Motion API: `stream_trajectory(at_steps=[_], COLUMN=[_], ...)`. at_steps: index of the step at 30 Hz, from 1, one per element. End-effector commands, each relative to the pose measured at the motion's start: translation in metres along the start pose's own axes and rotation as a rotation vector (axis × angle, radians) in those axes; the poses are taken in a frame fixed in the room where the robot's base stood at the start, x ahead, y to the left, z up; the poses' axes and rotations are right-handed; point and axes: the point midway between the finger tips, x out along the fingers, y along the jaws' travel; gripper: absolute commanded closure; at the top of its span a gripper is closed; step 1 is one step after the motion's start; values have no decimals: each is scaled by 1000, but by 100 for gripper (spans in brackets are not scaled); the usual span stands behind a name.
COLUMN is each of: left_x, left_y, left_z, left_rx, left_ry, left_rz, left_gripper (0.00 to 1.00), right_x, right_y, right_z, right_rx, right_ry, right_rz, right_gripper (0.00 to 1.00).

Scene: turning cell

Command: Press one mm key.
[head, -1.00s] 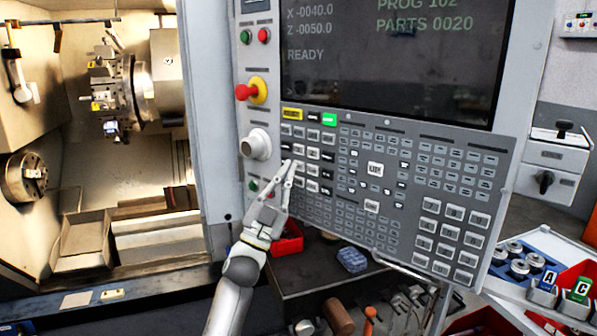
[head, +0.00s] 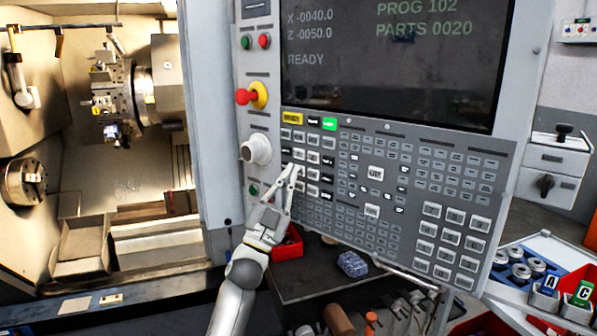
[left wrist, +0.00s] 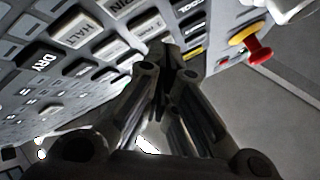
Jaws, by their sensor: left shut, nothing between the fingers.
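The control panel's keypad (head: 400,180) fills the middle of the head view below a dark screen (head: 390,60) reading X -0040.0, Z -0050.0, READY, PROG 102 and PARTS 0020. My left gripper (head: 296,168) is shut and empty, its fingertips at the block of larger white keys on the keypad's left side. In the left wrist view the closed fingertips (left wrist: 168,50) are close to the key rows; I cannot tell whether they touch. A DRY key (left wrist: 38,60) and a HALF-like key (left wrist: 78,36) show there. The mm key's label is not readable. My right gripper is not in view.
A red emergency button (head: 246,97) and a round white knob (head: 256,149) stick out left of the keypad. The open lathe chamber (head: 120,190) is at the left. A red bin (head: 288,243) and tools lie below the panel.

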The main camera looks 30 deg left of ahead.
Motion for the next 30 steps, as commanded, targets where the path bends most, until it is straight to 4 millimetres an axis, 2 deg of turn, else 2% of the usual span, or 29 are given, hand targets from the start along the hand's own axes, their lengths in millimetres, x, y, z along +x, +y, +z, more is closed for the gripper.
stream_trajectory(at_steps=[30], left_x=[6], left_y=[4], left_z=[4], left_rx=[0], left_ry=[0], left_rz=[0], left_gripper=[100], right_x=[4], right_y=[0], right_z=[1], right_rx=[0], right_ry=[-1], right_rz=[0], right_gripper=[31])
